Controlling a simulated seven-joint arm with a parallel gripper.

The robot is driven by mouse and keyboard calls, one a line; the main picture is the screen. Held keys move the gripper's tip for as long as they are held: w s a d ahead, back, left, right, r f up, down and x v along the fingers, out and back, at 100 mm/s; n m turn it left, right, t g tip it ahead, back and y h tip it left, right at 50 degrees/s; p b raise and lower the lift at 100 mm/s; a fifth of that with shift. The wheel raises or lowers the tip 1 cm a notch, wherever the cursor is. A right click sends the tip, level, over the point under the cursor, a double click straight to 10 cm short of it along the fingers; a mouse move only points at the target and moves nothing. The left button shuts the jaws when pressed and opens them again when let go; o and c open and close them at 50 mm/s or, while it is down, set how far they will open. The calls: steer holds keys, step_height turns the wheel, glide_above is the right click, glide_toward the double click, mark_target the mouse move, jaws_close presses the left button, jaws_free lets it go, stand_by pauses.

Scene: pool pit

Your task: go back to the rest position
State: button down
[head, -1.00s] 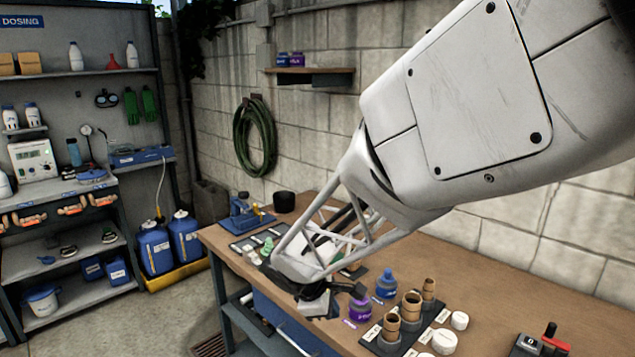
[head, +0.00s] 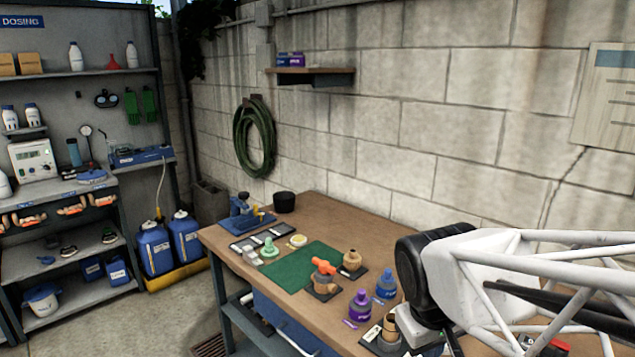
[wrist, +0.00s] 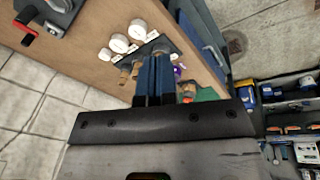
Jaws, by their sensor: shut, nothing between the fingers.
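My gripper (wrist: 154,62) is at the top middle of the wrist view. Its two dark fingers lie close together and are shut, with nothing held. They point over the workbench (wrist: 85,35), above its front part near the brass fittings. In the head view my arm's white tubular frame comes in from the lower right, over the right part of the workbench (head: 385,225). The fingertips are not clear in the head view. The arm hides the bench's right end there.
White round caps (wrist: 120,43) lie near the fingers. A block wall (head: 420,120) stands behind.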

steer(key=s+d+m+y, duration=0.1)
steer(key=s+m, duration=0.2)
steer(key=s, duration=0.3)
steer(key=shift+d+r+t, duration=0.2)
steer(key=shift+r+t, duration=0.1)
steer(key=shift+r, duration=0.15)
stand_by(0.8)
